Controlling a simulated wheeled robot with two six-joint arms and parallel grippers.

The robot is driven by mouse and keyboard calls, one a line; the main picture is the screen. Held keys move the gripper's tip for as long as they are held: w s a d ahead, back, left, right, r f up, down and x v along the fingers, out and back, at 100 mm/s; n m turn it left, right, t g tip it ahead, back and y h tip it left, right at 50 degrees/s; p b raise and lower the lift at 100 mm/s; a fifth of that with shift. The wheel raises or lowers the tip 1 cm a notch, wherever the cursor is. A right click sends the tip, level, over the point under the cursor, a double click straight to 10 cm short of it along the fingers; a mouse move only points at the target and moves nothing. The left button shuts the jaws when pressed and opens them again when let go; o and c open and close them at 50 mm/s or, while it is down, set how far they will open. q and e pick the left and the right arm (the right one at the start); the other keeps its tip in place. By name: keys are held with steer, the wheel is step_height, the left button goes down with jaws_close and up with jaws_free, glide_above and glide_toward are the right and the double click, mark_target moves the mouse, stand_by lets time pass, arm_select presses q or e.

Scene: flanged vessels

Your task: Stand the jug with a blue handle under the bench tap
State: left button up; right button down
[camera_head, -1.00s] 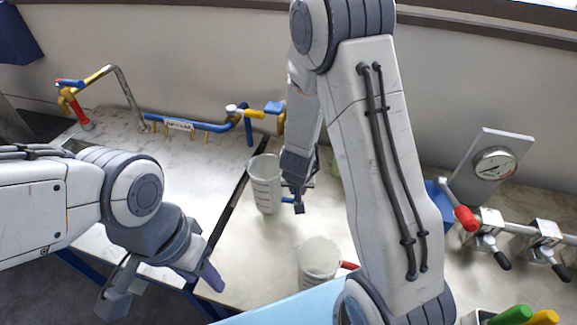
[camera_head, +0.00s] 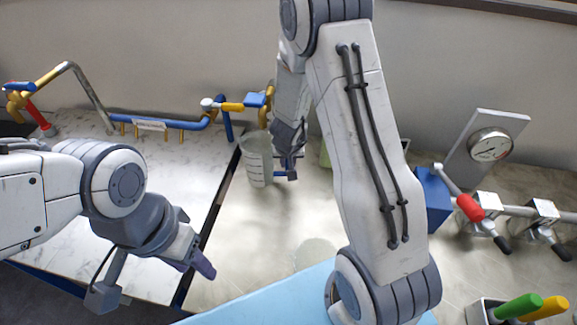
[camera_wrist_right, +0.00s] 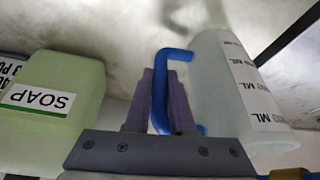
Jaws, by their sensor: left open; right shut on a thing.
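The jug with a blue handle (camera_head: 257,162) is a translucent, upright beaker with measuring marks, in the middle of the head view. My right gripper (camera_head: 289,172) is shut on its handle. In the right wrist view the blue handle (camera_wrist_right: 160,95) lies between the two fingers, beside the jug body (camera_wrist_right: 240,95). I cannot tell whether the jug's base touches the surface. The bench tap (camera_head: 75,75), with a grey bent spout and a red and blue fitting, stands at the far left. My left gripper (camera_head: 150,285) is open and empty at the lower left.
A green soap bottle (camera_wrist_right: 50,110) stands beside my right gripper. The pale left bench top (camera_head: 150,185) is largely clear.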

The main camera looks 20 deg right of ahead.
steer(key=shift+w+a, duration=0.1)
steer(key=shift+a, duration=0.15)
steer(key=shift+d, duration=0.1)
steer(key=shift+f, duration=0.25)
steer(key=c, duration=0.8)
jaws_free()
steer(key=shift+o, duration=0.2)
steer(key=shift+r, duration=0.15)
